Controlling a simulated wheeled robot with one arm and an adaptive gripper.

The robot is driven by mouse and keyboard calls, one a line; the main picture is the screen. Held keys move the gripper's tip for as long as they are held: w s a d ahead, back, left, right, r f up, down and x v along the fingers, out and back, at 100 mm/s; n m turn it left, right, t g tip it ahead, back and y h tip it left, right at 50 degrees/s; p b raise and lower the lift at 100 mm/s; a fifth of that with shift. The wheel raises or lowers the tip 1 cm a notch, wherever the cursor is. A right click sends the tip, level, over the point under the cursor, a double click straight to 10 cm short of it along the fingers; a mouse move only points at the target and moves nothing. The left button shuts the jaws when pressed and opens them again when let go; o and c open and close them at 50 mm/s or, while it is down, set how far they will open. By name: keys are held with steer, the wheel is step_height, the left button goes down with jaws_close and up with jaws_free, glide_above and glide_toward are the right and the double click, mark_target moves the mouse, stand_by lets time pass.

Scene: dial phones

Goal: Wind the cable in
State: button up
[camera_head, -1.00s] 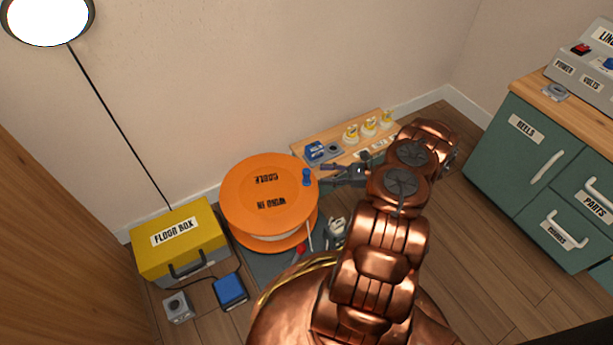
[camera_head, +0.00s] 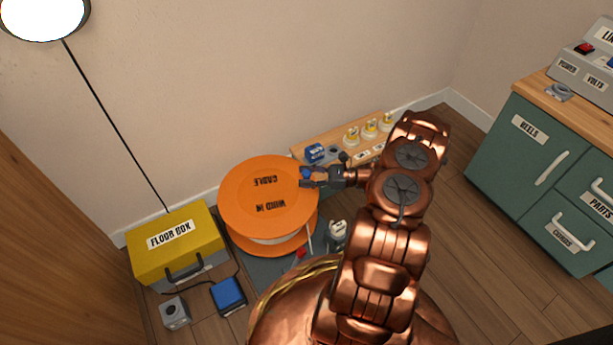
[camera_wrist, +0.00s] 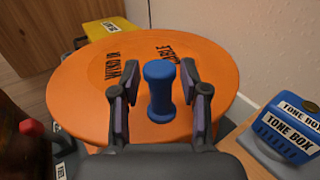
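An orange cable reel (camera_head: 245,200) stands upright on the floor, its top disc lettered "CABLE" and "WIND IN". In the wrist view the disc (camera_wrist: 75,90) fills the middle. A blue crank knob (camera_wrist: 159,92) rises from the disc near its edge; in the head view it is mostly covered by the fingers. My gripper (camera_wrist: 160,98) is open, with one finger on each side of the knob and a visible gap on both sides. In the head view my gripper (camera_head: 308,177) is at the right part of the disc. The cable wound below the disc is mostly hidden.
A yellow floor box (camera_head: 175,248) stands left of the reel, with a blue pedal-like block (camera_head: 228,293) in front. A wooden shelf with a blue tone box (camera_head: 314,153) is behind right. Green cabinets (camera_head: 530,170) stand at right.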

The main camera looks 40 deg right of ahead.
jaws_close()
steer(key=shift+w+r, duration=0.1)
steer(key=shift+w, duration=0.05)
stand_by(0.4)
